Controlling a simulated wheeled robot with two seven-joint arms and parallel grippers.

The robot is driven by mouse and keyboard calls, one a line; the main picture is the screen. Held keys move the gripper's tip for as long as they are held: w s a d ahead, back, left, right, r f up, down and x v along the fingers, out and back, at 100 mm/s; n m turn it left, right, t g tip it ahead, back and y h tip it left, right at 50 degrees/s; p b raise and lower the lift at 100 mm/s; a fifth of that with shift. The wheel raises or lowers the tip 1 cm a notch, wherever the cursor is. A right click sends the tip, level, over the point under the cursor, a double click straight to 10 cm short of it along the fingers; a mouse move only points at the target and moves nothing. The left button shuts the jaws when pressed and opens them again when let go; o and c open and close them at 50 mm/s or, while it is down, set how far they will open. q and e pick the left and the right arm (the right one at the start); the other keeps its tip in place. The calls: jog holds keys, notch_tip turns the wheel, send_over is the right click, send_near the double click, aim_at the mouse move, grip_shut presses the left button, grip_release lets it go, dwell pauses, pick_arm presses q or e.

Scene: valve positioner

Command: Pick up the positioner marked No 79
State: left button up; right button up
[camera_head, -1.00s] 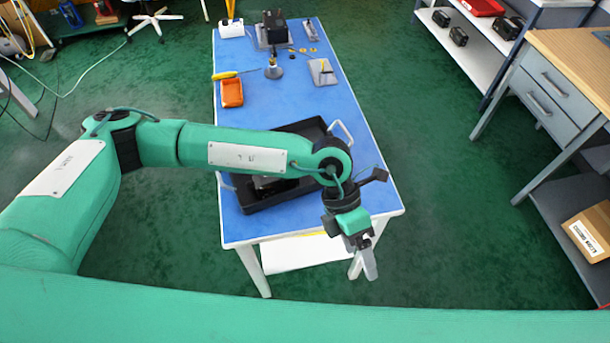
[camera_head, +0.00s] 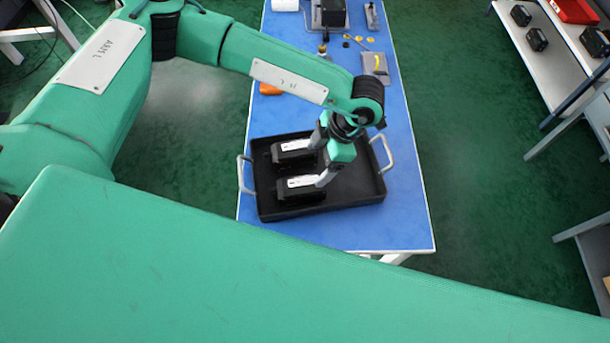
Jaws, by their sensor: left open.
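Two dark positioners with white labels lie in a black tray (camera_head: 352,193) on the blue table: one farther back (camera_head: 290,157) and one nearer the front (camera_head: 298,193). The label writing is too small to read, so I cannot tell which is No 79. My left gripper (camera_head: 318,161) is open, pointing down over the tray at the right ends of the two positioners. One finger is by the rear positioner and the other by the front one. Whether it touches either is unclear. The gripper and wrist hide part of the tray. My right gripper is not in view.
The tray has raised walls and pale side handles (camera_head: 384,152). Shelving with black units stands at right.

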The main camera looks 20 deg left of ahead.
aim_at(300, 184)
pick_arm(q)
jog(key=x, duration=0.2)
jog(key=p+x, duration=0.1)
jog(key=x, duration=0.1)
jog(key=p+x, duration=0.1)
jog(key=x, duration=0.2)
jog(key=shift+s, duration=0.35)
jog(key=shift+a+f, duration=0.15)
jog(key=shift+f, duration=0.1)
jog(key=shift+s+a+f+p, duration=0.15)
jog(key=shift+f+p, duration=0.25)
jog(key=shift+p, duration=0.3)
jog(key=p+x, duration=0.2)
jog(key=x, duration=0.1)
jog(key=shift+a+f, duration=0.1)
jog(key=shift+f, duration=0.1)
jog(key=shift+a+f, duration=0.1)
jog(key=shift+f, duration=0.45)
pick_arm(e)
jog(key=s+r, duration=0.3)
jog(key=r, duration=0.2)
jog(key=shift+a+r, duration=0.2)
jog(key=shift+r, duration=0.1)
pick_arm(q)
jog(key=shift+f, duration=0.1)
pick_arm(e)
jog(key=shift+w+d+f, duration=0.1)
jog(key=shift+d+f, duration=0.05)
pick_arm(q)
jog(key=shift+c, duration=0.2)
